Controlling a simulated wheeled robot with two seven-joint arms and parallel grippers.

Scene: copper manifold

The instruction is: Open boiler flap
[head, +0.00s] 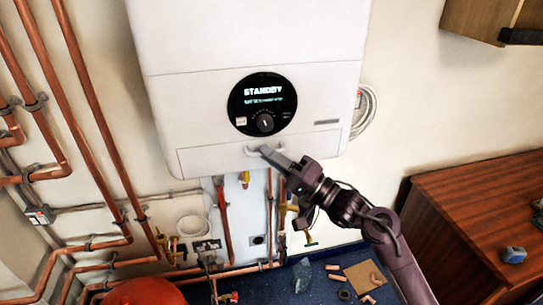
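The white boiler (220,50) hangs on the wall, with a round black display (262,103) that reads STANDBY. Its flap (212,158) is the low, wide panel along the bottom front, and it looks closed. A small pale handle (250,151) sits at the middle of the flap's upper part. My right gripper (266,152) is at this handle, coming from the lower right, and its fingertips overlap the handle in the picture. I cannot tell whether the fingers are closed around it or only beside it. My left gripper is out of view.
Copper pipes (85,85) run along the wall at left, and more pipes and valves hang below the boiler. A wooden cabinet (470,205) stands at right with a blue tape measure (513,254) on it. A red rounded object (145,292) is at the bottom left.

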